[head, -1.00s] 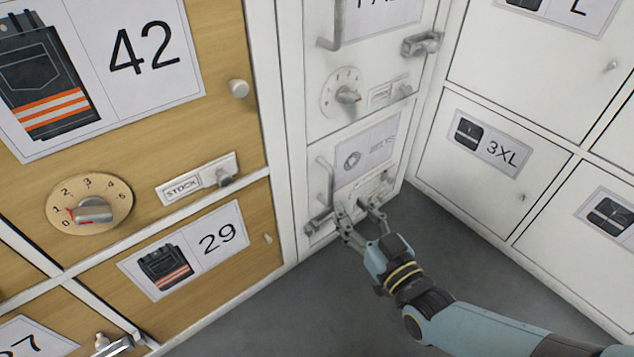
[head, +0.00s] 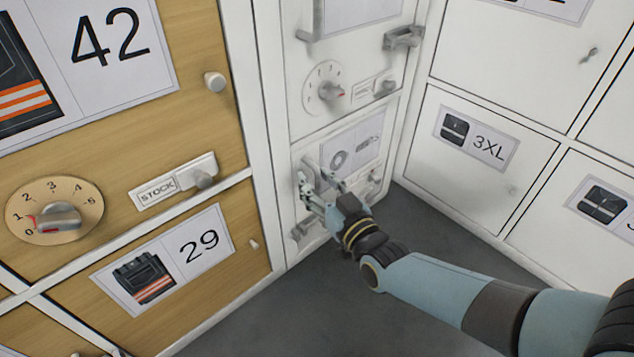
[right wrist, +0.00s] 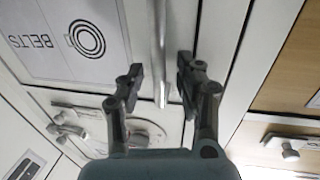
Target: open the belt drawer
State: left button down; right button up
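The belt drawer is the low white front (head: 298,212) in the head view, with a belt picture on its label (head: 350,152). In the right wrist view the label (right wrist: 65,40) reads BELTS. My right gripper (head: 320,180) is in front of the drawer's left side. In the right wrist view the gripper (right wrist: 158,76) is open, with one finger on each side of the bar handle (right wrist: 160,45); gaps show between fingers and bar. The drawer looks closed. In the head view my gripper partly hides the handle. My left gripper is out of view.
Above is another white drawer with a dial (head: 325,88) and a catch (head: 403,38). Wooden drawers (head: 240,262) stand left, white 3XL compartments (head: 470,185) right. Grey floor (head: 420,225) is clear below.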

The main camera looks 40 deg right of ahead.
jog(key=shift+c, duration=0.2)
grip_shut()
dwell(0.4)
